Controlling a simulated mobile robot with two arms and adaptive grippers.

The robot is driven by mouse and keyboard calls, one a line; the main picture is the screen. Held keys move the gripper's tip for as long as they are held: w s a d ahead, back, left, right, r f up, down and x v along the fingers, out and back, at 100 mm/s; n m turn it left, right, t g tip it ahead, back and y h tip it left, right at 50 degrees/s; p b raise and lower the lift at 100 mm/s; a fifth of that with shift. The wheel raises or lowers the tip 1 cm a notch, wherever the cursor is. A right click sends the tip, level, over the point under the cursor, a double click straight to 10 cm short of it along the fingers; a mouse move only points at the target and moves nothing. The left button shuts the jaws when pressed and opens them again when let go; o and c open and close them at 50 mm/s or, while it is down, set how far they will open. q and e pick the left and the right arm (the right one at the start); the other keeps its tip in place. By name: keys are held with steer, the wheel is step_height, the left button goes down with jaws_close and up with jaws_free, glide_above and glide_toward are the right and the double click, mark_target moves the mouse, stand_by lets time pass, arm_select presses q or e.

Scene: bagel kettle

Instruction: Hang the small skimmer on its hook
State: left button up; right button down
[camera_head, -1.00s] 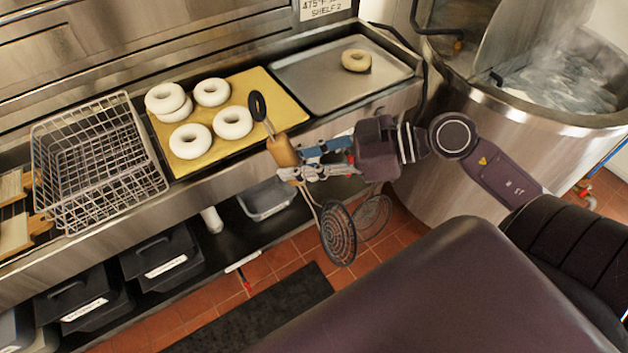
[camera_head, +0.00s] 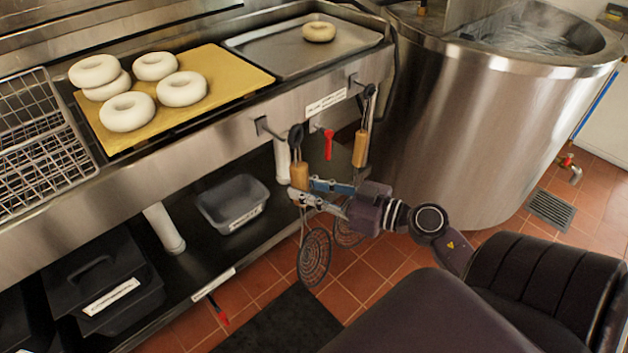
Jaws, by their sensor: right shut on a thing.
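The small skimmer has a wooden handle (camera_head: 299,177), a dark hanging loop at its top and a round spiral wire head (camera_head: 314,257). My right gripper (camera_head: 304,197) is shut on it just below the wooden part, and it hangs nearly upright with its head down. Its loop is close to the left hook (camera_head: 264,127) on the counter's front face, slightly right of it. I cannot tell whether they touch. A second skimmer (camera_head: 361,148) hangs by its loop at the right hook (camera_head: 354,80). My gripper partly hides its lower part. My left gripper is out of view.
The tray of white bagels (camera_head: 168,120) and a metal tray with one bagel (camera_head: 319,32) rest on the counter above. A wire basket (camera_head: 40,140) is at the left. The steaming kettle (camera_head: 480,120) stands at the right.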

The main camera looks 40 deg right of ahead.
step_height(320, 180, down, 6)
steer(key=d+m+t+h+b, duration=0.1)
steer(key=d+b, duration=0.1)
arm_select(q)
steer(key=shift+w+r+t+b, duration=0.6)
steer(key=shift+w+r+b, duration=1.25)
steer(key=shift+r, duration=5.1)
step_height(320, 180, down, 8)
steer(key=p, duration=0.1)
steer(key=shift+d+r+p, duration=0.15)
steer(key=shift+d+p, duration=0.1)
steer(key=shift+p, duration=0.05)
arm_select(e)
steer(key=w+f, duration=0.1)
steer(key=w, duration=0.8)
steer(key=shift+w+a, duration=0.2)
steer(key=shift+a, duration=0.2)
